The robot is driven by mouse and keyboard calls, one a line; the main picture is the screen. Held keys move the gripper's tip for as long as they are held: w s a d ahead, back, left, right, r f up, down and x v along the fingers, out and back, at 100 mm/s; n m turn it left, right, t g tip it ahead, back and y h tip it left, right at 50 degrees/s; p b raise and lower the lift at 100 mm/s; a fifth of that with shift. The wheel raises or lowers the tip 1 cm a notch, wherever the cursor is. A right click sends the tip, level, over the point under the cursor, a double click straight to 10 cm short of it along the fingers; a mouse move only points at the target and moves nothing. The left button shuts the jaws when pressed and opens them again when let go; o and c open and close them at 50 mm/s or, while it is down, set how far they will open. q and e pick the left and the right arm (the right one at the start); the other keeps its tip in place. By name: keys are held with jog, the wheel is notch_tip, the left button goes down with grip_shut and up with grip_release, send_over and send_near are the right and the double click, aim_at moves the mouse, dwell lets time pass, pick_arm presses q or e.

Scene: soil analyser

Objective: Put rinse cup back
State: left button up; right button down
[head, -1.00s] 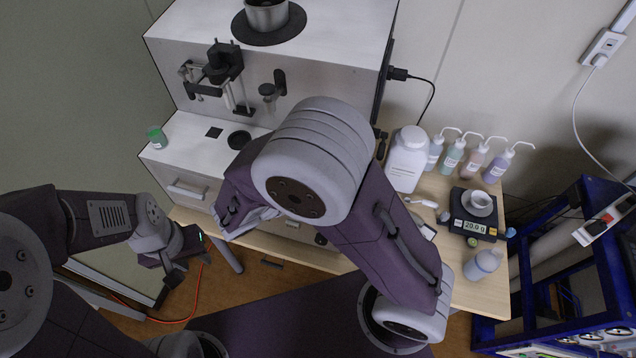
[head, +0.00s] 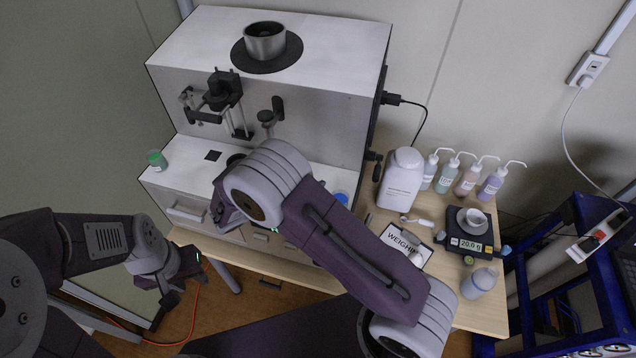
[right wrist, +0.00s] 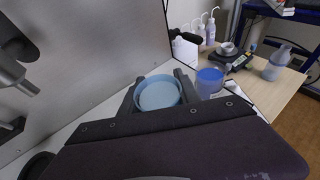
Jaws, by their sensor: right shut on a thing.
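My right gripper (right wrist: 158,94) is shut on a pale blue round cup, the rinse cup (right wrist: 158,92), with a dark finger on either side of it. The analyser (head: 300,100) is a large white box with a lower shelf in front.
A green-capped jar (head: 157,160) stands at the shelf's left end. On the wooden table are a white canister (head: 400,182), several wash bottles (head: 467,178), a clipboard (head: 407,245), a scale (head: 472,240) and a pale bottle (head: 480,282). A blue rack (head: 560,270) stands at right.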

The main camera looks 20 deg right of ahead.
jog(key=shift+w+f, duration=0.35)
jog(key=shift+w, duration=0.15)
notch_tip(320, 180, down, 4)
jog(key=shift+r+p, duration=0.2)
jog(key=shift+p, duration=0.45)
jog(key=shift+a+f, duration=0.1)
jog(key=shift+f, duration=0.05)
jog(key=shift+s+f, duration=0.1)
jog(key=shift+f, duration=0.1)
jog(key=c, duration=0.9)
grip_release()
jog(key=shift+o, duration=0.2)
